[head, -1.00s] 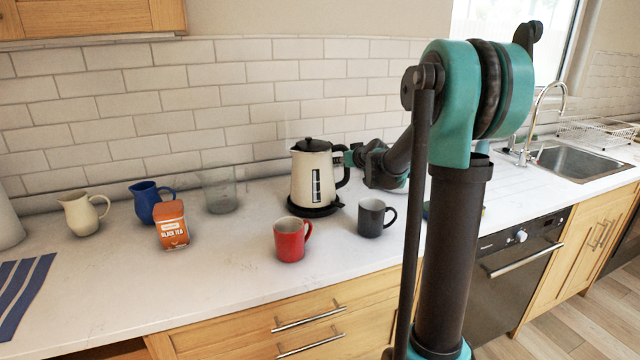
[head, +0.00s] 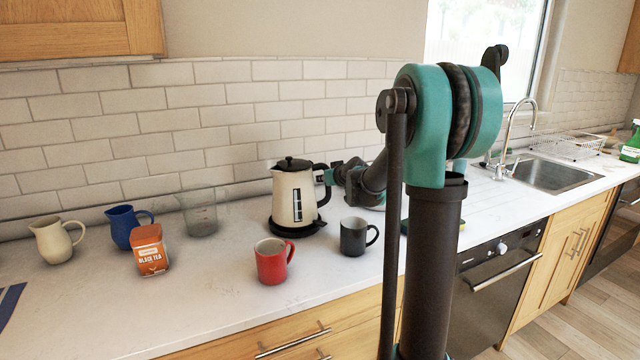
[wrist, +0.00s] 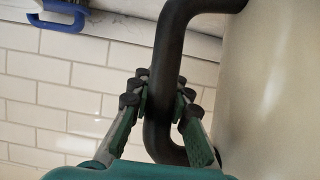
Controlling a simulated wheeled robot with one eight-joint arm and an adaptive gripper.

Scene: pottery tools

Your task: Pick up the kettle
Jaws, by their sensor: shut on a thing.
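The kettle (head: 286,195) is cream with a black lid and a black handle, upright at its round black base (head: 282,228) on the counter. I cannot tell whether there is a gap between kettle and base. My gripper (head: 325,177) is at the handle on the kettle's right side. In the wrist view my gripper (wrist: 162,98) has its fingers on both sides of the black handle (wrist: 172,45), shut on it. The cream kettle body (wrist: 275,90) fills the right of that view.
A red mug (head: 270,264) and a dark grey mug (head: 353,238) stand in front of the kettle. A glass measuring jug (head: 199,215), an orange tea tin (head: 150,252), a blue jug (head: 121,228) and a cream jug (head: 53,243) stand left. The wall is close behind.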

